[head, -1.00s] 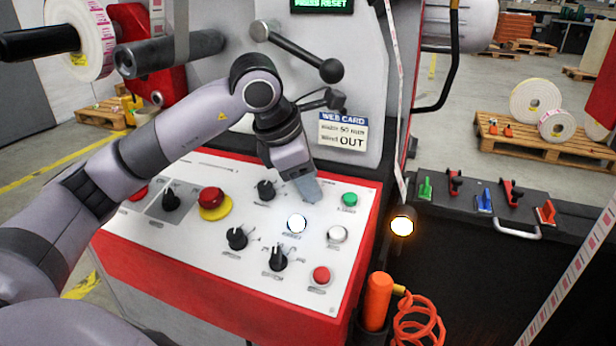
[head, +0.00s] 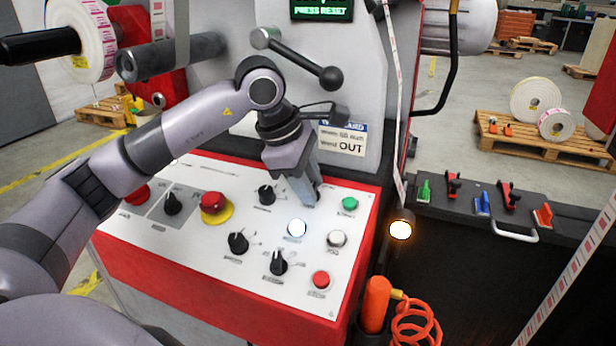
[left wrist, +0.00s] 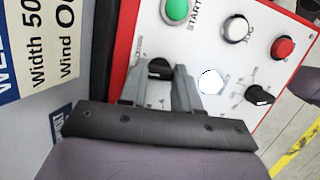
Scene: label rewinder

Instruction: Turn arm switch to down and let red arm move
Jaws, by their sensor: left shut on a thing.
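My left gripper (head: 312,203) points down at the upper right part of the control panel (head: 190,265). In the left wrist view its fingers are shut on a black knob (left wrist: 158,68), between the green START button (left wrist: 175,10) and the lit white button (left wrist: 211,82). The knob's label is too small to read, so I cannot tell from it that this is the arm switch. In the head view the gripper mostly hides this knob. A red machine part (head: 165,88) stands behind the grey roller; I cannot tell whether it is the red arm. My right gripper is not in view.
Other black knobs (head: 238,242), a red emergency button (head: 213,202) and a white button (head: 337,239) are close by. A ball-ended lever (head: 300,60) and the web card (head: 343,140) are behind my wrist. The screen (head: 321,10) reads PRESS RESET.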

